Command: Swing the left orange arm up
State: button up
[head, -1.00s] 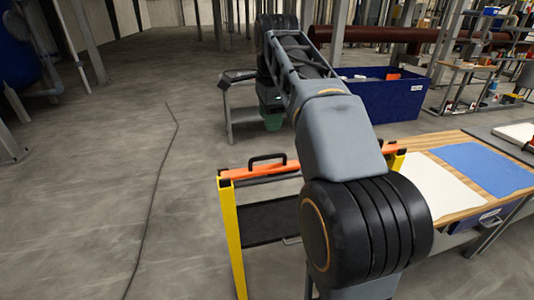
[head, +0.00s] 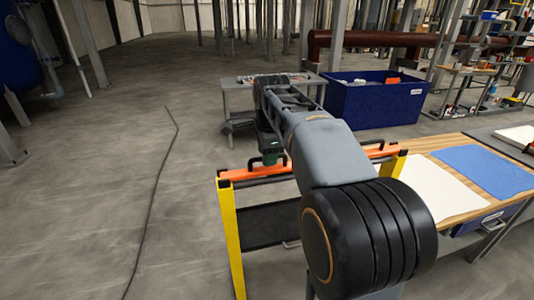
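The left orange arm (head: 240,173) lies level across the top of a yellow-posted gate, with a black handle (head: 252,162) on it. Its left end is at the yellow post (head: 231,235). A second orange arm (head: 385,152), also with a black handle, shows to the right behind my arm. The end of my arm, with my gripper (head: 270,155), is low at the left arm's handle and overlaps it in the picture. I cannot tell whether it touches. The fingers are too small and dark to show whether they are open or shut.
A wooden bench (head: 440,150) with white and blue sheets is at the right. A grey table (head: 235,100) and a blue bin (head: 375,100) stand beyond the gate. The floor at the left is clear, apart from a dark line or cable (head: 160,180).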

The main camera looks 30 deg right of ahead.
grip_shut()
dwell(0.3)
jog(key=shift+r, duration=0.1)
